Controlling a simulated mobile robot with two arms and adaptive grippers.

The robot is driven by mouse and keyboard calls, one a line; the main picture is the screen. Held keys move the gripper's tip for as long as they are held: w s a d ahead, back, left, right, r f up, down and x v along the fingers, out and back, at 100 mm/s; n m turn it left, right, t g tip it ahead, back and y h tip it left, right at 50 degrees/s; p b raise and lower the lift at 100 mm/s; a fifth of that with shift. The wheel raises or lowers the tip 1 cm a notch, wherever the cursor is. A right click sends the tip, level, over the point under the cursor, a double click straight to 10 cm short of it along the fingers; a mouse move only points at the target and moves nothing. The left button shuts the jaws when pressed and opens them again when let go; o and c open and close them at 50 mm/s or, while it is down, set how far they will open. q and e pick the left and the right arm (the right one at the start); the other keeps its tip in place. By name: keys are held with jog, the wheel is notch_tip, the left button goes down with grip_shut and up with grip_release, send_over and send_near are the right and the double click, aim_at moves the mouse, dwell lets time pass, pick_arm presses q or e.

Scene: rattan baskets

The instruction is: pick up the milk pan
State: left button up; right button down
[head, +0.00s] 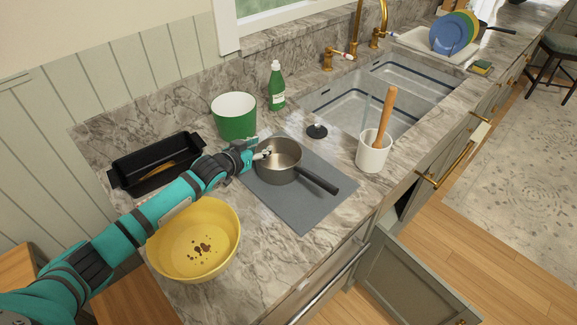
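The milk pan (279,166) is a small grey metal saucepan with a dark handle. It sits upright on a grey mat (305,208) on the marble counter, its handle pointing right and toward the counter's front. My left gripper (264,153) reaches in from the left and is at the pan's left rim. Its fingertips are small in view, and I cannot tell whether they are closed on the rim or only beside it. The inside of the pan looks empty. My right gripper is not in view.
A yellow bowl (218,222) stands below my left arm, and a black loaf pan (150,179) lies beyond it. A green pot (234,125), a green bottle (276,88) and a white crock (372,160) with a wooden pestle stand around the mat. A cabinet door (400,285) hangs open below.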

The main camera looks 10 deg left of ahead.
pick_arm(q)
jog(key=shift+w+f, duration=0.1)
jog(key=shift+w, duration=0.15)
jog(key=shift+c, duration=0.2)
grip_shut()
